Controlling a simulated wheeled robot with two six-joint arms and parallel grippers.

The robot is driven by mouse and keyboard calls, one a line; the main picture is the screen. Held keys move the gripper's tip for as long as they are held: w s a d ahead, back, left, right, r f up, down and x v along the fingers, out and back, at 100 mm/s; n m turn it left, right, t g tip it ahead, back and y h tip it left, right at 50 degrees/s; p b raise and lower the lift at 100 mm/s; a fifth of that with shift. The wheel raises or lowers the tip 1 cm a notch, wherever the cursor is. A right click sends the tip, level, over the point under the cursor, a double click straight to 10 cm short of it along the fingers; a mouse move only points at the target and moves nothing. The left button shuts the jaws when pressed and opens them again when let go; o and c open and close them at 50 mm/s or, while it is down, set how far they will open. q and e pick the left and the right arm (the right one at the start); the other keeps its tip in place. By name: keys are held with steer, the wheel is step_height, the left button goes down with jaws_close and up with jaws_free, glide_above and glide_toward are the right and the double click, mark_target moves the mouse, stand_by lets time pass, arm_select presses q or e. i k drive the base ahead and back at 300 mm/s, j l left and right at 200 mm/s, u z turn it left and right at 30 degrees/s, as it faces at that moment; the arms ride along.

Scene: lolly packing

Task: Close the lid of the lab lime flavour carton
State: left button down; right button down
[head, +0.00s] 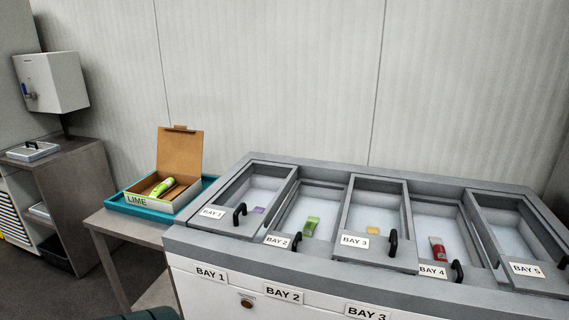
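The lime carton (150,201) stands in a teal tray on a side table, left of the freezer. Neither of my grippers shows in the head view.
The teal tray (206,187) rests on the table (118,224). A freezer (400,268) with several labelled bays fills the right, with black handles and a few coloured packs inside. Shelves and a wall dispenser (50,82) stand at the left. Floor is clear between shelves and table.

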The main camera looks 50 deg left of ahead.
mark_target(180, 151)
steer(key=u, duration=2.45)
steer(key=i+j+u, duration=0.75)
steer(key=i, duration=0.3)
steer(key=i+j+u, duration=0.1)
steer(key=i+u, duration=0.3)
steer(key=i, duration=0.2)
steer(key=i+u, duration=0.35)
steer(key=i, duration=0.2)
steer(key=i+z, duration=0.15)
steer(key=i, duration=0.35)
steer(key=i+j+z, duration=0.15)
steer(key=i, duration=0.35)
steer(key=i+j+z, duration=0.15)
steer(key=i, duration=0.35)
steer(key=i+z, duration=0.2)
steer(key=z, duration=0.3)
steer(key=i+j+z, duration=0.1)
steer(key=z, duration=0.4)
steer(key=i+j+z, duration=0.2)
steer(key=z, duration=0.3)
steer(key=i+j+z, duration=0.2)
steer(key=z, duration=0.3)
